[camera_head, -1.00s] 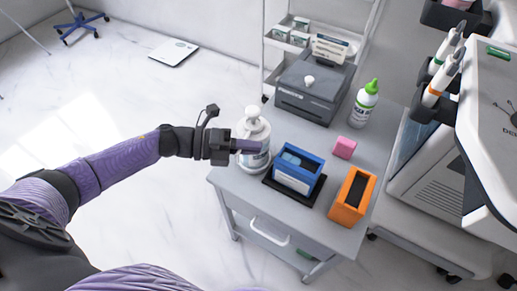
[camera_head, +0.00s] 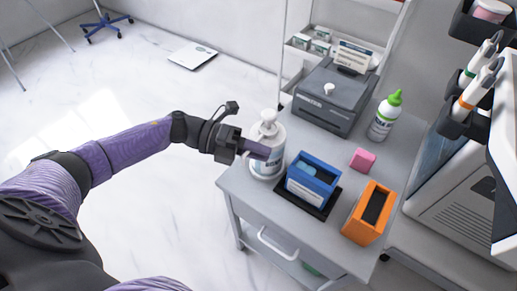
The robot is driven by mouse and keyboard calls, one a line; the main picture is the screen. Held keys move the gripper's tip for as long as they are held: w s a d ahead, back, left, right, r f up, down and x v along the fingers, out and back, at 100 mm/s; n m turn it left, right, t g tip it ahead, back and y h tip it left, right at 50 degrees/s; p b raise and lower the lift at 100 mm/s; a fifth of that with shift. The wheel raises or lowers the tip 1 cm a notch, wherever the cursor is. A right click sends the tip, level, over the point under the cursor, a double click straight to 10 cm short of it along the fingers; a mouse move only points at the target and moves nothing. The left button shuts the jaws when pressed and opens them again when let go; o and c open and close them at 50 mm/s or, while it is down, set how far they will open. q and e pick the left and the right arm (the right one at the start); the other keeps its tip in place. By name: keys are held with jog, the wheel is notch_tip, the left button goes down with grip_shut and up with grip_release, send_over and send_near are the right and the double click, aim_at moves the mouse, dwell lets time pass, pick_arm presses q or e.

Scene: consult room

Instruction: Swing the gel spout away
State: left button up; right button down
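A white pump bottle (camera_head: 273,136) with a pump head (camera_head: 268,119) stands upright at the left edge of the grey cart top. It looks like the gel dispenser. The direction of its spout is too small to make out. My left gripper (camera_head: 257,150) comes in from the left, with its dark purple fingers in front of the bottle's upper body, below the pump head. They hide part of the label. I cannot tell whether they touch the bottle, or how far they are apart. My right gripper is not in view.
On the cart (camera_head: 315,232) stand a blue box (camera_head: 312,183) on a black tray, an orange box (camera_head: 368,213), a pink block (camera_head: 362,159), a green-capped bottle (camera_head: 384,117) and a grey machine (camera_head: 334,97). A large white device stands right. The floor at left is mostly clear.

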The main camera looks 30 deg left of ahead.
pick_arm(q)
jog(key=shift+o, duration=1.4)
jog(key=v, duration=1)
